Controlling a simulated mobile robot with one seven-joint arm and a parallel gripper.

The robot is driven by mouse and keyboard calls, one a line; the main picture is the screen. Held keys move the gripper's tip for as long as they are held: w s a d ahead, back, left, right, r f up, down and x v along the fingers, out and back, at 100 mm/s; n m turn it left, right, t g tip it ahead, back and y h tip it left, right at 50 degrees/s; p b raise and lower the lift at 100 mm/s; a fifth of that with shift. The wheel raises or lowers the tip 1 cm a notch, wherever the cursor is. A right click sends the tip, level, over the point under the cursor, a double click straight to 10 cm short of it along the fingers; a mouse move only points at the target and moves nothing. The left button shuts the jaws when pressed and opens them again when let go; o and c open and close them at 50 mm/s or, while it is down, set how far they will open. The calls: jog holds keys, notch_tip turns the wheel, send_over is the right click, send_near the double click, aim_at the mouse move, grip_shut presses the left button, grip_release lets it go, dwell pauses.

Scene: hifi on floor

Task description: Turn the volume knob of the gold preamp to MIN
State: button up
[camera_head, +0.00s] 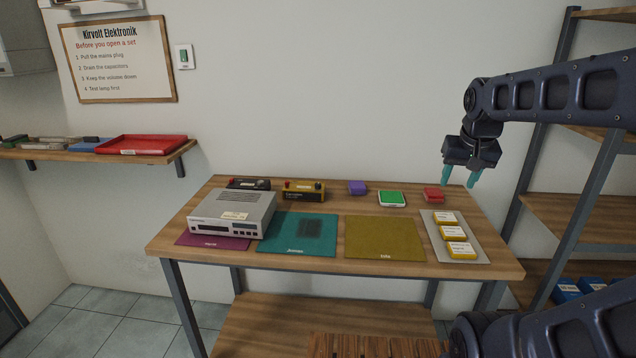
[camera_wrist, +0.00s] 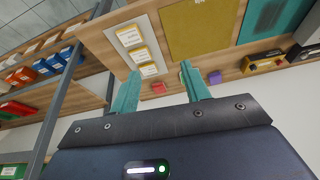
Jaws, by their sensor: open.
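A small gold-and-black box (camera_head: 304,194) with a red part on top stands at the back of the workbench; it also shows in the wrist view (camera_wrist: 263,63). It is the only gold device I see. No volume knob or MIN mark can be made out on it. A silver-grey unit (camera_head: 230,212) stands in front of it to the left, on a magenta mat (camera_head: 200,240). My gripper (camera_head: 460,177) is open and empty, raised above the bench's right end, well right of the gold box. Its teal fingers also show in the wrist view (camera_wrist: 161,70).
The workbench (camera_head: 370,266) holds a teal mat (camera_head: 275,245), an olive mat (camera_head: 385,240) and a grey tray (camera_head: 433,258) with yellow boxes. Purple (camera_head: 357,187), green (camera_head: 391,198) and red (camera_head: 434,194) items stand at the back. Shelving (camera_head: 565,205) stands close on the right.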

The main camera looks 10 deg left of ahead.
jog(key=w+a+r+m, duration=0.1)
jog(key=w+a+r, duration=0.15)
jog(key=w, duration=0.35)
jog(key=w+a+r, duration=0.1)
jog(key=w+a, duration=0.2)
jog(key=w, duration=0.3)
jog(key=m+g, duration=0.4)
jog(key=m, duration=0.2)
send_over(318, 184)
notch_tip(318, 184, down, 17)
notch_tip(318, 184, down, 10)
jog(key=shift+w+r, duration=0.1)
jog(key=shift+w, duration=0.05)
jog(key=c, duration=1)
